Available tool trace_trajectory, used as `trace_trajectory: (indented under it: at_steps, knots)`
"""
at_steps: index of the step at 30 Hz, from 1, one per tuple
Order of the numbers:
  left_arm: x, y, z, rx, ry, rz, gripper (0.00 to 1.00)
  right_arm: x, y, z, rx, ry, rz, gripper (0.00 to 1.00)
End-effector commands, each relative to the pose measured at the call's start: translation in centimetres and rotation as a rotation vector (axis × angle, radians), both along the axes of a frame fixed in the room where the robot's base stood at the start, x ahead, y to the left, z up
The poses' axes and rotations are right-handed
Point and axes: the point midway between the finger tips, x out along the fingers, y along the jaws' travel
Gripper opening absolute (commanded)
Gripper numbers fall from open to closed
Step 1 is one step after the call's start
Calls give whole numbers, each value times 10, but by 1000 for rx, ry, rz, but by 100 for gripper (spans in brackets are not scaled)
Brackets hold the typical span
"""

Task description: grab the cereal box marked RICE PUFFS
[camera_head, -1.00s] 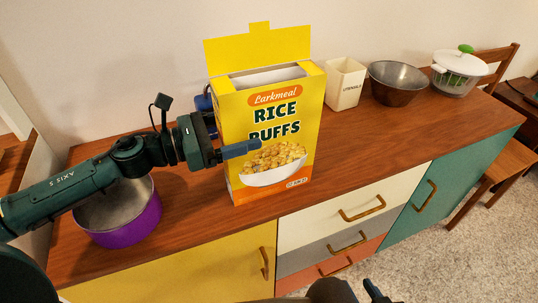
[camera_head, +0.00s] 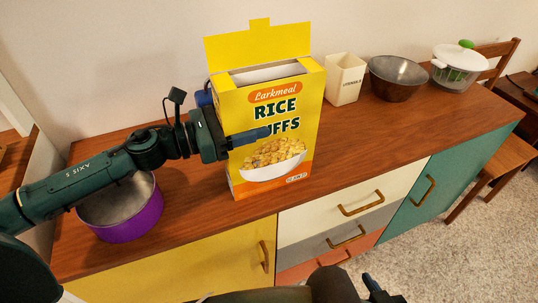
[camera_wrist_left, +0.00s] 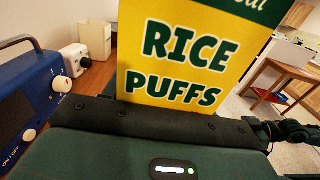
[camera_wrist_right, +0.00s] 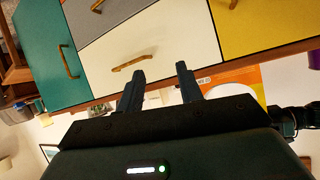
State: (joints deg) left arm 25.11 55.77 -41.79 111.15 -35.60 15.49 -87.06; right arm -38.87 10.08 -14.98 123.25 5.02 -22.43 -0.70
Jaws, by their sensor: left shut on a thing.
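The yellow RICE PUFFS cereal box (camera_head: 270,110) stands upright on the wooden hutch top, with its top flap raised. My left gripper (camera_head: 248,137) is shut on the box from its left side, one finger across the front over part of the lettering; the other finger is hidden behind. In the left wrist view the box front (camera_wrist_left: 185,60) fills the middle, close up. My right gripper (camera_wrist_right: 160,85) is open and empty in its wrist view, facing the drawers. In the head view it shows at the bottom edge (camera_head: 372,288), low in front of the hutch.
A purple pot (camera_head: 125,222) stands left of the box, below my left arm. A blue device (camera_wrist_left: 30,105) is behind the box. A cream utensil holder (camera_head: 345,80), a metal bowl (camera_head: 395,80) and a white salad spinner (camera_head: 458,68) stand to the right. The wooden top (camera_head: 380,135) is clear in front of them.

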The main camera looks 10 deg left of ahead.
Motion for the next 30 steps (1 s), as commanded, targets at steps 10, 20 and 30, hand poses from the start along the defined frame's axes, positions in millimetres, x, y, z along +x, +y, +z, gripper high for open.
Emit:
trace_trajectory:
  at_steps: [10,20,30]
  knots:
    - [0,0,0,0,0,0,19,1,0,2,1,-5,-1,36]
    - [0,0,37,2,-7,-1,19,1,-1,9,-9,-4,-1,36]
    - [0,0,95,1,-3,1,19,-1,-3,15,-44,4,9,36]
